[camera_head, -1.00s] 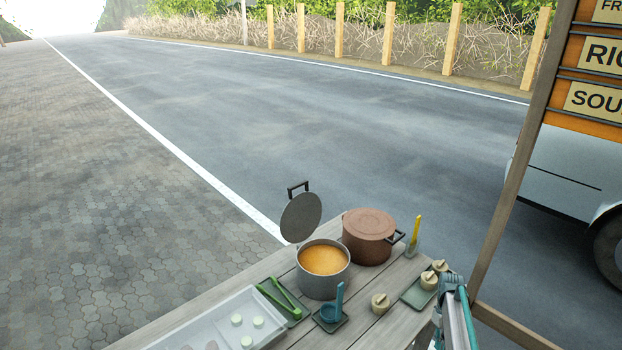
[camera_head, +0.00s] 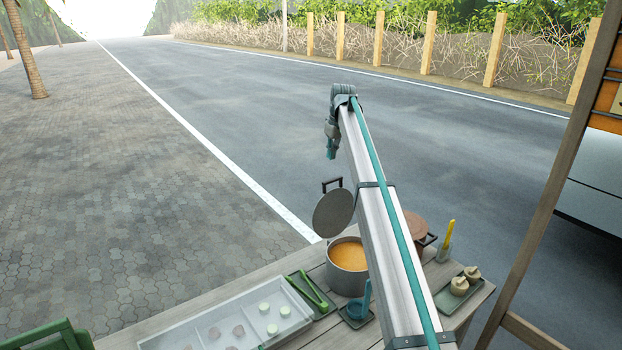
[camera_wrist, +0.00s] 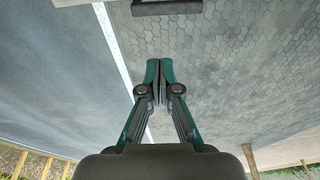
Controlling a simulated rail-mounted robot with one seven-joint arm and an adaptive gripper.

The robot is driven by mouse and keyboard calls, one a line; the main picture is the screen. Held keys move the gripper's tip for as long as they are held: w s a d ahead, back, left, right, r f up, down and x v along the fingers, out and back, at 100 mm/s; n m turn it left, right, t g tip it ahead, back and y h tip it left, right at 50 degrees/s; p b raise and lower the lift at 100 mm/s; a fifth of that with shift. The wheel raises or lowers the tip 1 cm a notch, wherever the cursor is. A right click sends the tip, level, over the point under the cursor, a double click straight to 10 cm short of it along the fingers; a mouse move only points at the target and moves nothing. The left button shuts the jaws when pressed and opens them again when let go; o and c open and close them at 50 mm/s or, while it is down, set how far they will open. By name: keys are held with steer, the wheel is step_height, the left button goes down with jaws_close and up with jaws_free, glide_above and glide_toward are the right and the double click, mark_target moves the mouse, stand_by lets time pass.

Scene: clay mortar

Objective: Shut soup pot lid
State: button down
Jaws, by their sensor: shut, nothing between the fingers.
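The grey soup pot (camera_head: 347,280) stands on the wooden table with orange soup showing inside. Its round grey lid (camera_head: 333,212) stands open, tilted up at the pot's far left side, with a dark handle (camera_head: 332,182) at its top. My gripper (camera_head: 331,153) hangs in the air above and beyond the lid handle, shut and empty. In the wrist view my gripper's fingertips (camera_wrist: 160,66) meet, and a dark bar that looks like the lid handle (camera_wrist: 167,8) shows at the top edge, apart from the fingers.
A brown pot (camera_head: 414,226) stands right of the soup pot, partly hidden by my arm. A blue ladle (camera_head: 366,298), green tongs (camera_head: 311,290) and a white tray (camera_head: 180,342) are near the soup pot. A wooden post (camera_head: 545,190) rises at right.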

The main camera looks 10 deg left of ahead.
step_height(320, 180, down, 8)
steer(key=s+p, duration=0.1)
steer(key=p, duration=0.1)
steer(key=shift+a, duration=0.25)
stand_by(0.4)
steer(key=shift+s, duration=0.15)
